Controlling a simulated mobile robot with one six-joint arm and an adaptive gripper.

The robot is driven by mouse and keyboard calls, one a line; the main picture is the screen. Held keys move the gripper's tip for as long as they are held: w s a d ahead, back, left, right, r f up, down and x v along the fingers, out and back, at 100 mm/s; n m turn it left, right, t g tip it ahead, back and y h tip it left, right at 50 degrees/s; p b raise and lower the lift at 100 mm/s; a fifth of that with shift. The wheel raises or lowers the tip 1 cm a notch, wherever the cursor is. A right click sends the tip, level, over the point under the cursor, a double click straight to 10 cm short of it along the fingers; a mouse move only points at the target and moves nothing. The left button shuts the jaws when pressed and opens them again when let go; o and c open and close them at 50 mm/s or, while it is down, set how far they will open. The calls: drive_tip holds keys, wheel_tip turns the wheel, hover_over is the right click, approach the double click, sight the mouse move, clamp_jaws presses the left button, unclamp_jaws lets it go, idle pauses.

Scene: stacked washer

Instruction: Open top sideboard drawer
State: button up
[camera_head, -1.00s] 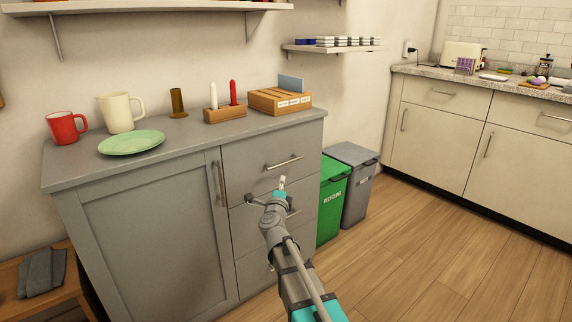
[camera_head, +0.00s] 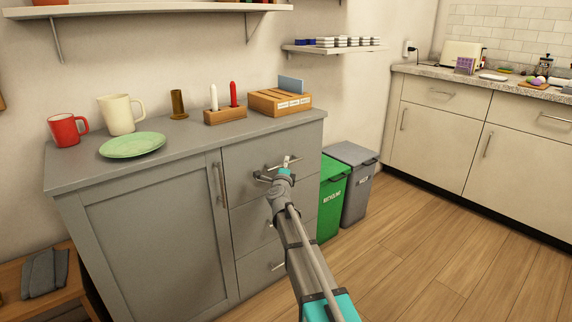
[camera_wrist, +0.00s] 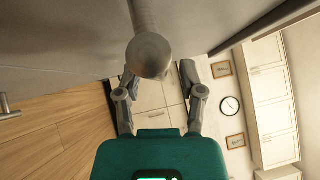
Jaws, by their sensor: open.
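The grey sideboard (camera_head: 135,235) stands against the wall, with a column of drawers on its right side. The top drawer (camera_head: 245,157) looks shut. Its metal bar handle (camera_head: 294,161) is partly covered by my gripper (camera_head: 277,169), which is right in front of it. In the wrist view a bar handle (camera_wrist: 149,55) shows end-on, large and close, between the two fingers of my open gripper (camera_wrist: 158,77). I cannot tell whether the fingers touch it. The lower drawers (camera_head: 262,267) also look shut and are partly hidden by my arm.
On the sideboard top are a red mug (camera_head: 65,131), a cream mug (camera_head: 119,114), a green plate (camera_head: 132,145), a candle holder (camera_head: 225,115) and a wooden organizer (camera_head: 279,101). A green recycling bin (camera_head: 331,198) and a grey bin (camera_head: 355,185) stand to the right. Wooden floor (camera_head: 425,240) is clear.

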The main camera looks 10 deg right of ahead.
drive_tip(key=shift+w+d, duration=0.1)
drive_tip(key=shift+w, duration=0.25)
clamp_jaws()
